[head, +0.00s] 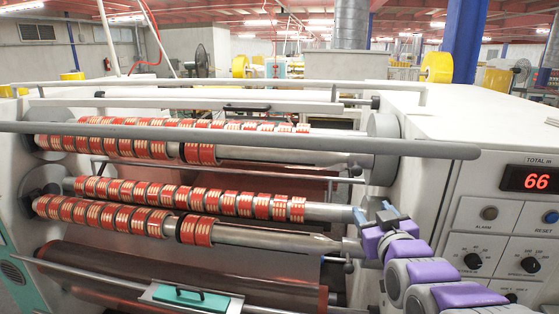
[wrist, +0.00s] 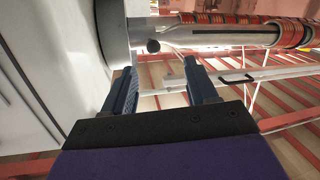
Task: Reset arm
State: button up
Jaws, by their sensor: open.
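My gripper (head: 373,217) is at the right end of the rewinding machine's lower rollers in the head view. My purple and grey arm reaches up to it from the bottom right. In the wrist view my gripper (wrist: 162,92) has its two dark fingers apart, with nothing between them. A roller shaft (wrist: 215,37) with red tape rolls lies beyond the fingertips there. The red and cream tape rolls (head: 170,195) sit in rows on several metal shafts in the head view.
A long grey bar (head: 240,137) crosses in front of the upper shafts. The control panel (head: 505,235) with a red display reading 66 (head: 530,179) is at the right. A teal handle plate (head: 190,298) is at the lower front. The machine's white side wall (wrist: 45,45) is close at left in the wrist view.

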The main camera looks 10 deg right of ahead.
jog(key=s+a+f+g+y, duration=0.1)
jog(key=s+a+f+g, duration=0.35)
jog(key=s+f, duration=0.3)
jog(key=s+a+f+g, duration=0.3)
jog(key=s+f+g, duration=0.3)
jog(key=f, duration=0.3)
jog(key=s+a+f+g, duration=0.1)
jog(key=s+g, duration=0.3)
jog(key=s, duration=0.6)
jog(key=s+a+f+m+g, duration=0.1)
jog(key=s+a+f+g, duration=0.1)
jog(key=s, duration=0.8)
jog(key=shift+a+f+g, duration=0.25)
jog(key=shift+a+g, duration=0.25)
jog(key=shift+g, duration=0.75)
jog(key=shift+w, duration=0.1)
jog(key=shift+c, duration=0.5)
